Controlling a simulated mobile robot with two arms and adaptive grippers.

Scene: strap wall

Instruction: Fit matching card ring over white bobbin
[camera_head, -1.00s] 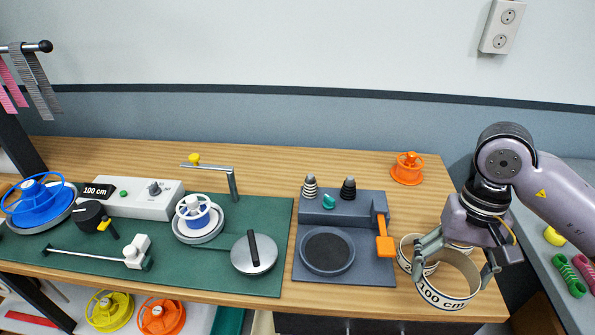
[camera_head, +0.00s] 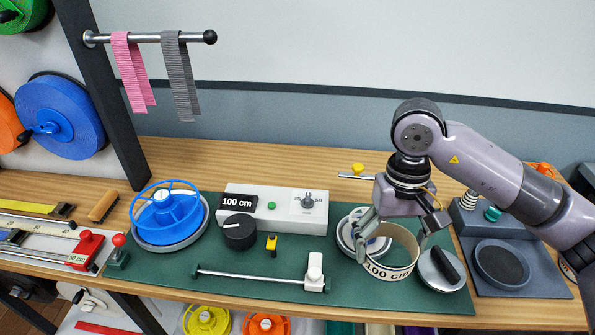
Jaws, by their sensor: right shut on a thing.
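My right gripper (camera_head: 391,250) is shut on a cream card ring (camera_head: 388,273) marked "100 cm". It holds the ring in the air, its opening facing up and slightly tilted. A sign (camera_head: 237,202) on the white box also reads "100 cm". My left gripper is not in view.
A blue spool (camera_head: 168,215) stands on a grey turntable at left. A silver disc with a black handle (camera_head: 441,270) lies right of the ring. A rod with a white slider (camera_head: 315,272) lies in front. A grey fixture (camera_head: 501,265) stands at right. Pink and grey straps (camera_head: 178,75) hang above.

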